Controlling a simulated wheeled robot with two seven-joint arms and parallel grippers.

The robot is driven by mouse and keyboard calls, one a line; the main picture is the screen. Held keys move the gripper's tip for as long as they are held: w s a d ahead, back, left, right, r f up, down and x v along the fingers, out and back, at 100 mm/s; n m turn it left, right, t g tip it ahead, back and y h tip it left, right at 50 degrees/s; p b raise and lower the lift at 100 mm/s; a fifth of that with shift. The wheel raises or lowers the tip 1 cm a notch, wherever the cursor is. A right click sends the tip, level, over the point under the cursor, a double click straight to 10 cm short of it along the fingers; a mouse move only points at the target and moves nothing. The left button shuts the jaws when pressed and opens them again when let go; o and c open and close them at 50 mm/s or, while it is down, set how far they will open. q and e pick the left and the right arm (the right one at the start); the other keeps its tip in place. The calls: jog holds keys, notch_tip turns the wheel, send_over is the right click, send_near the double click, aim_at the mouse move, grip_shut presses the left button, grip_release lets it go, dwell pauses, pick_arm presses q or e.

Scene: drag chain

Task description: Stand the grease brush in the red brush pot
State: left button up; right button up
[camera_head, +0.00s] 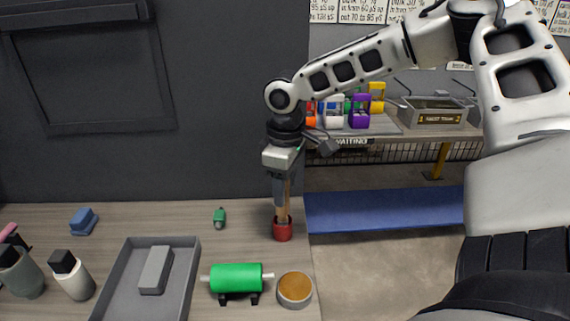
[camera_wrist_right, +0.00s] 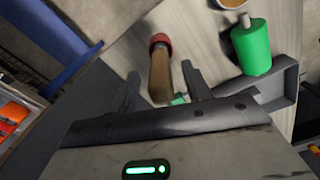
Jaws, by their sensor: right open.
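The red brush pot (camera_head: 283,231) stands upright on the wooden bench near its right edge; it also shows in the right wrist view (camera_wrist_right: 160,40). The grease brush stands in it, its brown wooden handle (camera_head: 283,208) rising out of the pot roughly upright. The handle also shows in the right wrist view (camera_wrist_right: 160,76). My right gripper (camera_head: 283,195) points down from above the pot, with its open fingers (camera_wrist_right: 160,75) on either side of the handle. The brush's lower end is hidden inside the pot. My left gripper is not in view.
A round tin (camera_head: 295,290) with brown contents and a green roller (camera_head: 236,278) on a stand are in front of the pot. A grey tray (camera_head: 190,265) holds a grey block (camera_head: 155,270). A small green item (camera_head: 219,218) lies left of the pot. Bottles (camera_head: 72,276) stand far left.

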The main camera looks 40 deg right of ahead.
notch_tip(320, 180, up, 16)
jog(key=shift+f+p, duration=0.15)
jog(key=shift+p, duration=0.25)
jog(key=shift+s, duration=0.1)
dwell(0.7)
